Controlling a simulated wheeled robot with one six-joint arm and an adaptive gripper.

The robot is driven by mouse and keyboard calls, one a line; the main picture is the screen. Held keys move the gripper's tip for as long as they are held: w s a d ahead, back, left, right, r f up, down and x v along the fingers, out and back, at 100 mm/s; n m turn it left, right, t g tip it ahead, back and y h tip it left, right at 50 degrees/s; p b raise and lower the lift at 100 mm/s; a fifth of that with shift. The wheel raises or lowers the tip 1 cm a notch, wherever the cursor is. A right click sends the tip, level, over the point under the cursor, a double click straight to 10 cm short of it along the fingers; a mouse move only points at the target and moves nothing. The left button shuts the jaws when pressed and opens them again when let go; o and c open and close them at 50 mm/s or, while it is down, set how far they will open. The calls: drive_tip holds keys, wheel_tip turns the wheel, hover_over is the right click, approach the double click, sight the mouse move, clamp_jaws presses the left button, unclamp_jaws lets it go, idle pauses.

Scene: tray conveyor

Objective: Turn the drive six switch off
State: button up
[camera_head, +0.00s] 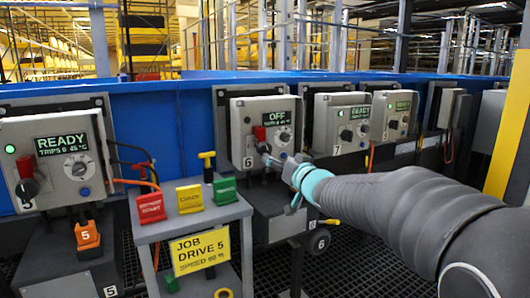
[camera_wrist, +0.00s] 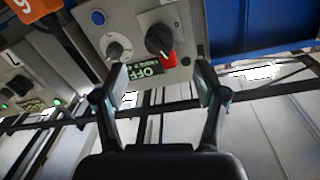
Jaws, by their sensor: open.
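The drive six box (camera_head: 238,134) is grey, and its screen (camera_head: 279,117) reads OFF. Its switch is a black knob with a red piece (camera_head: 259,133) on the side toward the screen. In the wrist view, which is upside down, the black knob (camera_wrist: 158,38) and red piece (camera_wrist: 170,60) lie beyond the fingertips, beside a grey dial (camera_wrist: 115,48) and a blue button (camera_wrist: 97,17). My gripper (camera_head: 268,157) is in front of the box and partly hides its lower face. In the wrist view my gripper (camera_wrist: 160,80) is open and empty, with no visible contact.
Box five (camera_head: 40,165) at left and box seven (camera_head: 337,130) at right show READY with green lamps. A grey stand (camera_head: 170,229) with red, yellow and green blocks and a JOB DRIVE 5 sign (camera_head: 200,250) stands left of my arm. A blue rail (camera_head: 175,120) runs behind.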

sight(265, 151)
drive_tip(key=x, duration=1)
drive_tip(key=shift+w+a, duration=0.1)
drive_tip(key=shift+w, duration=0.15)
drive_tip(key=c, duration=1.1)
